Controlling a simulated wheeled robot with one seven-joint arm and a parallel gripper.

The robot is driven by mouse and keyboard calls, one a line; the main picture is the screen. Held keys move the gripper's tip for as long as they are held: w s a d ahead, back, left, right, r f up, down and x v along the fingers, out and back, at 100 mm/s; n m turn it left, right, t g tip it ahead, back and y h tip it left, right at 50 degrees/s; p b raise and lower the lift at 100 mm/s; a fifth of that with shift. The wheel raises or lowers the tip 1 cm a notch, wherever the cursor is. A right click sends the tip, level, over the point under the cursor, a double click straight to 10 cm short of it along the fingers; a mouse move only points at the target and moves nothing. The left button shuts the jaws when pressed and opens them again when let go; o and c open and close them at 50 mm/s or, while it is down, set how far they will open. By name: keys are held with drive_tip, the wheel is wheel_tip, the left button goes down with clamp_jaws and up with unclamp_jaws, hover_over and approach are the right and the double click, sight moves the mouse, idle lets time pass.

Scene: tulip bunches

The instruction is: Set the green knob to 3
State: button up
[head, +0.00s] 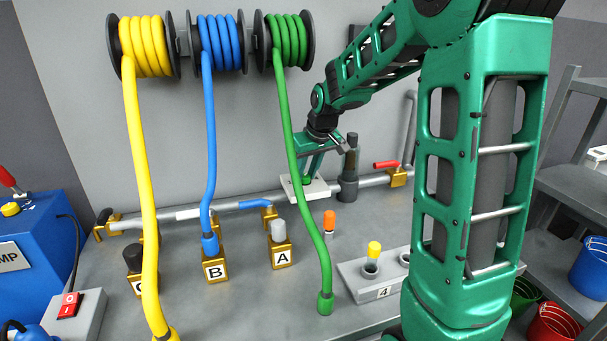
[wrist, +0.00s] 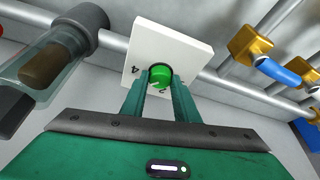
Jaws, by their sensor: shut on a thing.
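The green knob (wrist: 160,74) sits on a white square dial plate (wrist: 178,38) in the wrist view. My gripper (wrist: 160,82) is shut on the knob, one finger on each side. A 4 is readable near the plate's left edge; a digit near the lower edge looks like a 2, and other marks are hidden by my fingers. I cannot tell which number the knob points to.
A dark cylinder with a clear tube (wrist: 78,35) stands close beside the plate, with a red-handled valve (head: 397,176) to its right. Hose fittings marked A (head: 282,254) and B (head: 215,266) stand on the bench.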

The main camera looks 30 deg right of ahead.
drive_tip(key=shift+d+n+y, duration=0.15)
drive_tip(key=shift+n+y, duration=0.45)
drive_tip(key=shift+n, duration=1.1)
drive_tip(key=o, duration=1.1)
drive_tip(key=shift+c, duration=0.2)
drive_tip(key=v, duration=1)
drive_tip(key=shift+r, duration=0.35)
drive_tip(key=shift+d, duration=0.1)
